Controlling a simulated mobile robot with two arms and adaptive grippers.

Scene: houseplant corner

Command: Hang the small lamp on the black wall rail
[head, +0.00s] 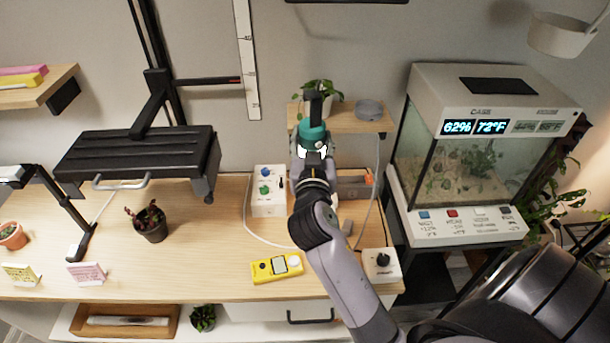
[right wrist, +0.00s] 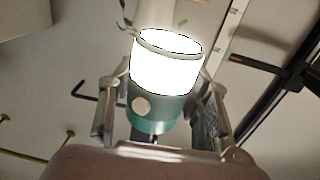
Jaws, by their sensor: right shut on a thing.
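The small lamp (head: 313,134) has a teal body and a bright white glowing part. My right gripper (head: 312,165) is shut on it, in front of the small wall shelf. In the right wrist view the lamp (right wrist: 165,65) sits between the two fingers (right wrist: 160,125), its teal part nearer the palm. A dark upright piece shows just above the lamp in the head view; I cannot tell whether it belongs to it. A black bar (head: 345,1), apparently the wall rail, is cut off by the top edge, above and apart from the lamp. My left gripper is not in view.
A wooden wall shelf (head: 345,122) holds a plant and a grey dish (head: 369,109) behind the lamp. A glass terrarium (head: 480,150) stands right. A black fixture (head: 140,150) hangs left over the bench. The wall above the shelf is largely clear.

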